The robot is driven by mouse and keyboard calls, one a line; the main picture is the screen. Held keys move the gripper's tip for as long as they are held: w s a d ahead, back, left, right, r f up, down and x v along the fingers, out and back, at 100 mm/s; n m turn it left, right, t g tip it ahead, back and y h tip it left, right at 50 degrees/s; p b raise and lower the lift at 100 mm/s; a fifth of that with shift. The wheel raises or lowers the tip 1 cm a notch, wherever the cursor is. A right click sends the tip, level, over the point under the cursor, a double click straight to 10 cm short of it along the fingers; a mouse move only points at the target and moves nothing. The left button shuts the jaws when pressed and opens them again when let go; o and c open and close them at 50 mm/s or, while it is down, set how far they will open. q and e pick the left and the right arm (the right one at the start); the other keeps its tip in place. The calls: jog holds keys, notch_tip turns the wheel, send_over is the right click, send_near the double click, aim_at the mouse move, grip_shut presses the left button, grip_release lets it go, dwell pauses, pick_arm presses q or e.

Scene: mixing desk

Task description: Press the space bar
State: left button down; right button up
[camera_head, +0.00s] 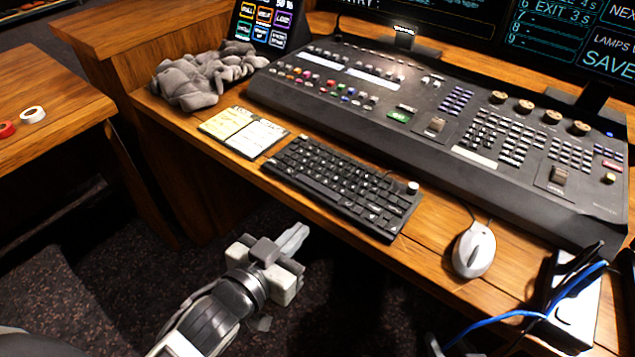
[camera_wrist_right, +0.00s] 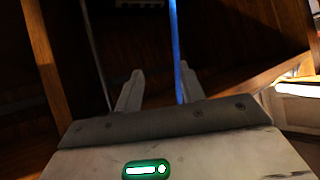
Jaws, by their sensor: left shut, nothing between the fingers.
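The black keyboard (camera_head: 342,183) lies on the wooden desk in the head view, its front row of keys along the desk's near edge. The space bar (camera_head: 318,190) is in that front row, too small to make out sharply. My left gripper (camera_head: 298,236) is shut and empty, in front of the desk edge and apart from the keyboard, below it in the picture. My right gripper (camera_wrist_right: 158,88) shows in the right wrist view with its two fingers apart. A blue cable (camera_wrist_right: 174,50) passes by its right finger; I cannot tell if they touch.
A mixing console (camera_head: 440,125) stands behind the keyboard. A white mouse (camera_head: 474,250) is to its right, sticky notes (camera_head: 243,131) to its left, and a crumpled grey cloth (camera_head: 200,80) further left. Blue cables (camera_head: 500,316) and a white box (camera_head: 575,310) are at the right.

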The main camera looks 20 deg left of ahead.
pick_arm(q)
jog(key=w+d+r+m+t+h, duration=0.1)
jog(key=w+d+r+m+h, duration=0.15)
jog(key=r, duration=0.35)
jog(key=w+d+r+m+t+h, duration=0.1)
jog(key=r+m+t+h, duration=0.15)
jog(key=r, duration=0.35)
jog(key=s+d+r+m+g+h+p, duration=0.2)
jog(key=d+r+m+g+h, duration=0.6)
jog(key=m+g, duration=0.5)
jog(key=w+a+f+n+y, duration=0.2)
jog(key=w+a+f+y, duration=0.2)
jog(key=w+a+y, duration=0.4)
jog(key=a+y, duration=0.2)
jog(key=a, duration=0.1)
jog(key=shift+a+f+n+t+p, duration=0.3)
jog(key=shift+f+n+t+p, duration=0.05)
jog(key=shift+f+n+p, duration=0.05)
pick_arm(e)
jog(key=shift+d+r, duration=0.3)
jog(key=shift+r, duration=0.1)
